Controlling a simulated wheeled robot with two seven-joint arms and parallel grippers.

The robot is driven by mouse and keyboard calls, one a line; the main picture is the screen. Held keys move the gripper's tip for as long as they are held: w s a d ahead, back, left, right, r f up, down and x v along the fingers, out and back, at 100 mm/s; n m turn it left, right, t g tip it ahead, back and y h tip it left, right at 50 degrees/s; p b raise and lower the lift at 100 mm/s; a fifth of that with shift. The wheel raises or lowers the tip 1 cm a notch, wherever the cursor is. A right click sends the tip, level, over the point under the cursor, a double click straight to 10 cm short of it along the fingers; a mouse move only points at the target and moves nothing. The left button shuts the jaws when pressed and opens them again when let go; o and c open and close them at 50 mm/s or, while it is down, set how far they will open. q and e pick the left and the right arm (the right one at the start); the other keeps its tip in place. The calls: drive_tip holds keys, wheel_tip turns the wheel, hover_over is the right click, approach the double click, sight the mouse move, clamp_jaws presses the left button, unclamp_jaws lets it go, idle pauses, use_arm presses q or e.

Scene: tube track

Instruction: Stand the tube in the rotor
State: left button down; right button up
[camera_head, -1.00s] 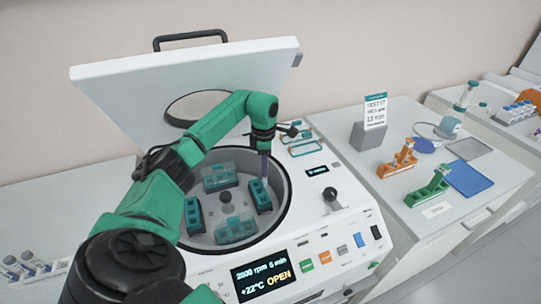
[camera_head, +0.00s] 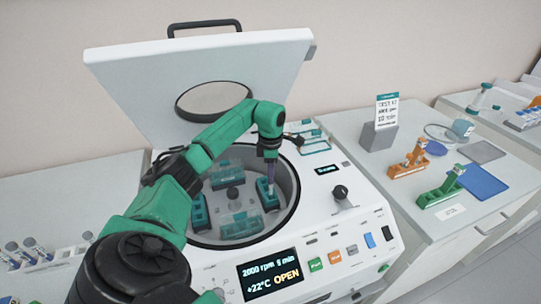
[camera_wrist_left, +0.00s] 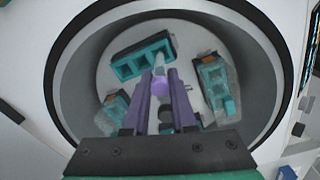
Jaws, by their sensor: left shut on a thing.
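The open centrifuge's rotor (camera_head: 232,196) carries several teal buckets in the round chamber. My left gripper (camera_head: 270,163) is inside the chamber, pointing down above the right-hand bucket (camera_head: 267,194). In the left wrist view its two purple fingers (camera_wrist_left: 160,88) are shut on the tube (camera_wrist_left: 160,66), which has a purple cap and a clear body. The tube's far end reaches toward a teal bucket (camera_wrist_left: 127,67). Whether it has entered a hole there I cannot tell. My right gripper is not in view.
The raised white lid (camera_head: 140,80) stands behind the chamber. A control panel with a display (camera_head: 270,275) is in front. A tube rack (camera_head: 50,262) is at the left. Orange (camera_head: 408,165) and green (camera_head: 440,193) holders stand on the right bench.

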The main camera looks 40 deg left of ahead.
use_arm(q)
drive_tip(key=shift+s, duration=0.2)
idle(0.3)
drive_tip(key=shift+w+f, duration=0.2)
drive_tip(key=shift+f, duration=0.1)
drive_tip(key=shift+f, duration=0.2)
drive_tip(key=shift+s+f+b, duration=0.1)
drive_tip(key=shift+f+b, duration=0.3)
idle(0.3)
